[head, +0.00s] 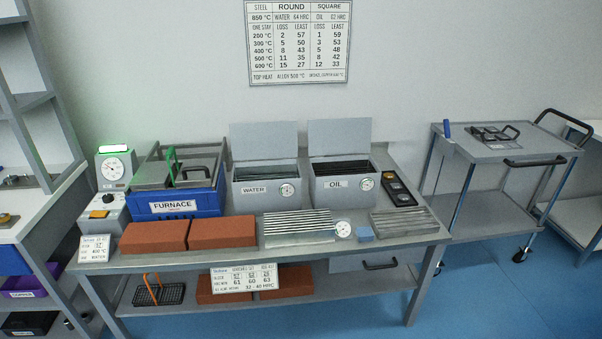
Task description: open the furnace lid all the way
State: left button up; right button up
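The furnace (158,203) is a blue box labelled "FURNACE" on the left part of the grey workbench. Its grey top (150,176) shows a dark handle at the right and an upright green piece (172,163) near the middle. A grey frame stands around its back. The lid's exact angle is too small to tell. Neither of my grippers is in view.
Left of the furnace stand a dial unit (115,168) and a control box (102,212). The water tank (267,199) and oil tank (342,190) stand to the right with raised lids. Orange bricks (153,238) lie in front. A trolley (505,146) stands at right; blue floor is free before it.

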aim_at(197, 172)
jog(key=i+l, duration=0.15)
jog(key=i, duration=0.3)
jog(key=i+l+u, duration=0.15)
jog(key=i, duration=0.25)
